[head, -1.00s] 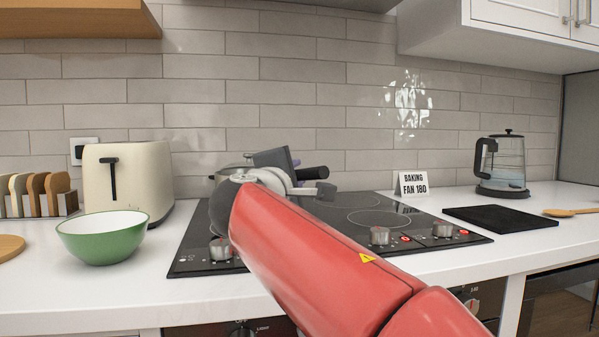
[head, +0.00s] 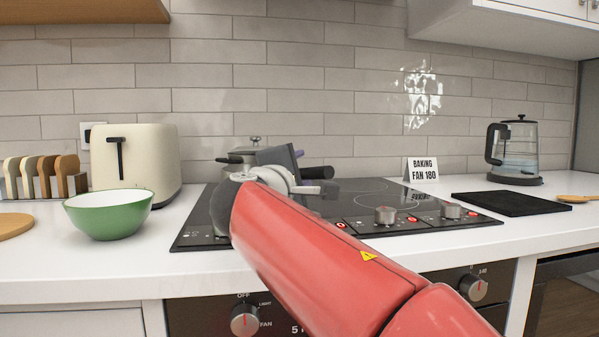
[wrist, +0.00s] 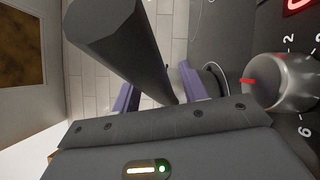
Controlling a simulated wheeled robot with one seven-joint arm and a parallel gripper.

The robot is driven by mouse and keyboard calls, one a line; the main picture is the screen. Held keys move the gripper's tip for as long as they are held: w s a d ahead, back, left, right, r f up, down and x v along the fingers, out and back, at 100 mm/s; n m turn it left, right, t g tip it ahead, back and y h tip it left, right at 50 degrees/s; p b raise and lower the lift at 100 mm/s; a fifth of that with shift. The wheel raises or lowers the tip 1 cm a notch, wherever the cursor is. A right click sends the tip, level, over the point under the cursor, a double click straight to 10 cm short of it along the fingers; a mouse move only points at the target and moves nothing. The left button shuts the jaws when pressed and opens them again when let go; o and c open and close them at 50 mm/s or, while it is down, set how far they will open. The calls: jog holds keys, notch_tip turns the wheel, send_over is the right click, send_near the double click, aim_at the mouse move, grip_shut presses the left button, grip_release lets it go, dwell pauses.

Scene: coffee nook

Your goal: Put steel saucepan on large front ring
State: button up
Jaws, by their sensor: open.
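My gripper (head: 285,170) is over the left part of the black hob (head: 190,234), largely hidden behind my red arm. In the wrist view its purple fingers (wrist: 158,92) are apart. A thick dark handle (wrist: 118,42) passes close in front of them and runs down toward the gap; I cannot tell if it touches either finger. In the head view a black handle (head: 317,173) sticks out to the right past my gripper. A lidded steel pot (head: 242,157) shows behind my gripper, its lower part hidden. Ring outlines (head: 388,200) show on the bare right side of the hob.
Control knobs (head: 385,215) line the hob's front; one is close to my gripper in the wrist view (wrist: 280,82). A green bowl (head: 108,214) and cream toaster (head: 135,165) stand left. A sign (head: 422,170), black mat (head: 510,204) and glass kettle (head: 513,150) are right.

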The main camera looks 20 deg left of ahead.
jog(key=s, duration=0.4)
jog(key=s+b, duration=0.1)
jog(key=s, duration=0.6)
jog(key=shift+s+d+f+b, duration=0.1)
jog(key=shift+s+f+b, duration=0.25)
